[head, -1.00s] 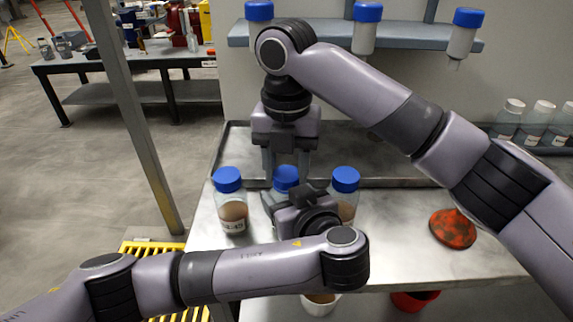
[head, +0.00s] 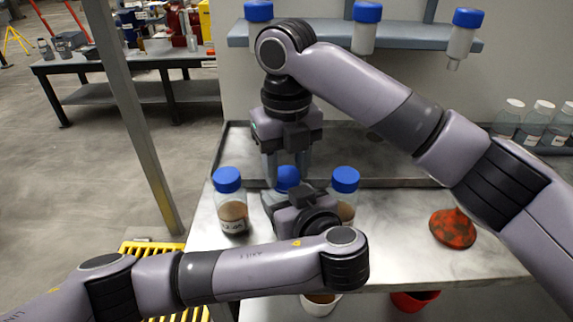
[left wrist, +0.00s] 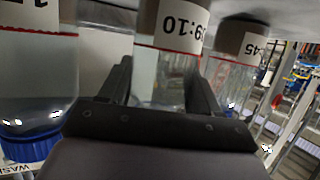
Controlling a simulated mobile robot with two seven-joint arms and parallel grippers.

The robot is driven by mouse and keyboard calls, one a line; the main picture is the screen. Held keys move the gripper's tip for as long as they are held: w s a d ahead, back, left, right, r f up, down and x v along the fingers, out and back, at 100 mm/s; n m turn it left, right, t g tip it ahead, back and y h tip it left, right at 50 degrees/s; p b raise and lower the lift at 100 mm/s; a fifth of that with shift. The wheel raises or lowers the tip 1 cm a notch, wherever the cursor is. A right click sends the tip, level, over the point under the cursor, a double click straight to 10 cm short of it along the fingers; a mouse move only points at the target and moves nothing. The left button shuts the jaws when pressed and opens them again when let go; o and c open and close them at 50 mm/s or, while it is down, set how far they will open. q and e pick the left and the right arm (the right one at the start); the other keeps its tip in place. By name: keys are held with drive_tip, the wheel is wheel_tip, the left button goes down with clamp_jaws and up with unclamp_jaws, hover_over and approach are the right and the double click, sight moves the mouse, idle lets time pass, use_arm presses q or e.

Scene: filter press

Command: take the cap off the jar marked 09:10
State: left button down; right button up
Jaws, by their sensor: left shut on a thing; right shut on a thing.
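The jar marked 09:10 (left wrist: 165,70) stands in the middle of a row of three on the steel bench. Its label shows upside down as "9:10" in the left wrist view. In the head view its blue cap (head: 286,179) shows, and most of its body is hidden behind my left gripper. My left gripper (left wrist: 160,88) is shut on the jar's body, one finger on each side. My right gripper (head: 286,168) points straight down from above and is shut on the blue cap. The cap appears to sit on the jar's neck.
Blue-capped jars stand close by on the left (head: 232,210) and right (head: 345,182). A red-and-black mound (head: 453,229) lies on the bench at right. A shelf (head: 410,42) with inverted blue-capped bottles runs behind. Several white-capped bottles (head: 543,122) stand at back right.

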sight(286, 174)
drive_tip(key=shift+r, duration=0.1)
drive_tip(key=shift+r, duration=1)
drive_tip(key=shift+r, duration=2)
use_arm(q)
drive_tip(key=shift+c, duration=0.7)
unclamp_jaws()
